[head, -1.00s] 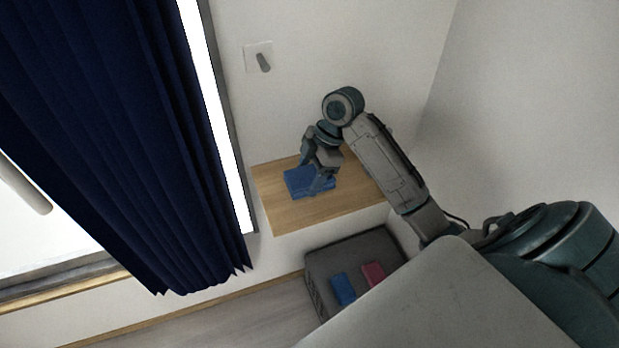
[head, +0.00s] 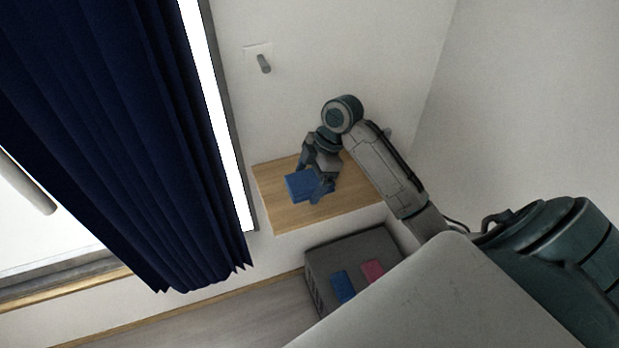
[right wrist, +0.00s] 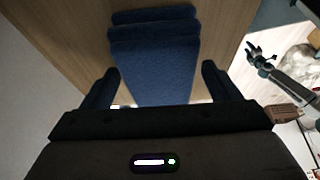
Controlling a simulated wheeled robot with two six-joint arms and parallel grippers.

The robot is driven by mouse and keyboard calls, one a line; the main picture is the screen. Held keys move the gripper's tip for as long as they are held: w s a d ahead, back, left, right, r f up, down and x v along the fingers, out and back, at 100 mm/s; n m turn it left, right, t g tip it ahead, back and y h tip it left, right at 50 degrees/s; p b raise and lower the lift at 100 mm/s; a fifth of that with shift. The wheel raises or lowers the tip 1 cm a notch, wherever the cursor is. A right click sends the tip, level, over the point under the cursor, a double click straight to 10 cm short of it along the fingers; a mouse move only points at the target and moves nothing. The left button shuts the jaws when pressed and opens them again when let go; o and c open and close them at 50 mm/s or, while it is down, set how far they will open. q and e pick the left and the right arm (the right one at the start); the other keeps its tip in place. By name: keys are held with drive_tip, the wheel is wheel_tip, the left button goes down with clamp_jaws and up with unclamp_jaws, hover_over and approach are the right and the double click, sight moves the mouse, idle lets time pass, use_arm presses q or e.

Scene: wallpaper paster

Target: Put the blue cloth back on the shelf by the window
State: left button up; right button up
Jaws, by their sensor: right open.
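The blue cloth (head: 299,186) is folded and lies on the wooden shelf (head: 290,216) by the window. My right gripper (head: 311,182) is at the shelf, with its fingers on either side of the cloth's right part. In the right wrist view, the cloth (right wrist: 153,65) extends between the open fingers of my right gripper (right wrist: 160,88), with a gap visible on each side. Part of the cloth is hidden behind the gripper in the head view. My left gripper (right wrist: 262,56) shows small in the right wrist view, away from the shelf, its fingers apart and empty.
A dark blue curtain (head: 120,150) hangs left of the shelf, beside the window. A grey box (head: 318,287) below the shelf carries a blue item (head: 343,287) and a red item (head: 372,270).

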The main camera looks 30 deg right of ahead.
sight(309, 175)
use_arm(q)
drive_tip(key=shift+f, duration=0.1)
use_arm(e)
drive_tip(key=shift+f+b, duration=0.2)
drive_tip(key=shift+b, duration=0.45)
drive_tip(key=v, duration=0.3)
drive_tip(key=w+v, duration=0.1)
drive_tip(key=v, duration=0.1)
drive_tip(key=shift+d+r+b, duration=0.25)
drive_tip(key=shift+r+b, duration=0.05)
drive_tip(key=shift+b, duration=0.05)
drive_tip(key=v, duration=0.4)
drive_tip(key=shift+r+p, duration=0.15)
drive_tip(key=shift+p, duration=0.15)
drive_tip(key=shift+s+d+r, duration=0.15)
drive_tip(key=shift+d+r, duration=0.1)
drive_tip(key=shift+r, duration=0.25)
use_arm(q)
drive_tip(key=w, duration=0.1)
drive_tip(key=w+r, duration=0.1)
drive_tip(key=w, duration=0.1)
drive_tip(key=shift+w+d+r, duration=0.1)
drive_tip(key=shift+w+r, duration=0.05)
drive_tip(key=shift+r, duration=0.15)
drive_tip(key=shift+c, duration=0.4)
